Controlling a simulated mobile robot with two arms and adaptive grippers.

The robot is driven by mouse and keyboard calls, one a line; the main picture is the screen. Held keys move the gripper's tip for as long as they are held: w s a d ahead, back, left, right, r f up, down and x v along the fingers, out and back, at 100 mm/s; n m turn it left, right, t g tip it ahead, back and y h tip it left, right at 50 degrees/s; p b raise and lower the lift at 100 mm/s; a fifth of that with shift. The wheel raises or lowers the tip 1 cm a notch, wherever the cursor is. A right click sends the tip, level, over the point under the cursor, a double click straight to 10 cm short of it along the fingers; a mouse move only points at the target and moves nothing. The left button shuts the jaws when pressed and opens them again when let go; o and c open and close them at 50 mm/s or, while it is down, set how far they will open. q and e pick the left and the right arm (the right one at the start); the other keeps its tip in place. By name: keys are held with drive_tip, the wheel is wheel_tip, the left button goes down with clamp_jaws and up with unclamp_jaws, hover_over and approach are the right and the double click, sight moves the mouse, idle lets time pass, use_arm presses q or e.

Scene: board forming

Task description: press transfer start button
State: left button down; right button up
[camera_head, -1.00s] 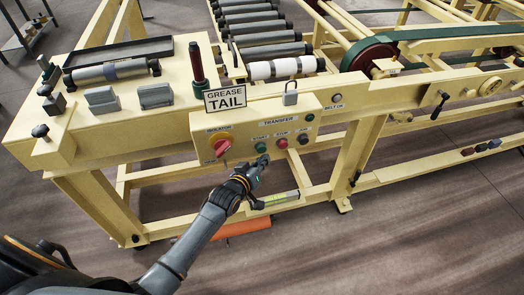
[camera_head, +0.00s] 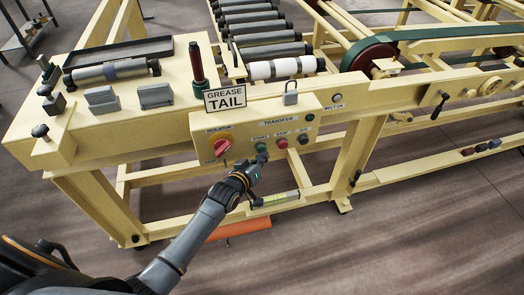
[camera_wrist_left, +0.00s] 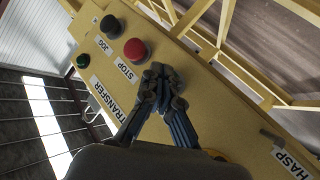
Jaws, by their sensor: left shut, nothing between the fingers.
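The yellow control panel (camera_head: 240,130) is on the front of the machine. Its green START button (camera_head: 260,147) sits under the TRANSFER label, between the red isolator knob (camera_head: 221,146) and the red STOP button (camera_head: 282,143). My left gripper (camera_head: 261,159) is shut and empty, its tips at the START button's lower edge; I cannot tell whether they touch. In the left wrist view the shut fingertips (camera_wrist_left: 163,76) are over the panel beside the STOP button (camera_wrist_left: 135,49), and START is hidden behind them. My right gripper is not in view.
A black JOG button (camera_head: 303,139) is right of STOP, with a green button or lamp (camera_head: 310,117) above it. A GREASE TAIL sign (camera_head: 225,98) and a padlock (camera_head: 290,93) stand at the panel's top edge. Open floor (camera_head: 300,250) lies in front.

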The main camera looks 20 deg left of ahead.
use_arm(q)
drive_tip(key=shift+w+a, duration=0.25)
drive_tip(key=shift+w, duration=0.15)
idle(0.3)
drive_tip(key=shift+s, duration=0.1)
drive_tip(key=shift+s+d+p, duration=0.55)
drive_tip(key=shift+s, duration=0.2)
drive_tip(key=s+d+p, duration=0.1)
drive_tip(key=s, duration=0.1)
drive_tip(key=s+d+p, duration=0.2)
drive_tip(key=s, duration=0.1)
drive_tip(key=shift+d, duration=0.2)
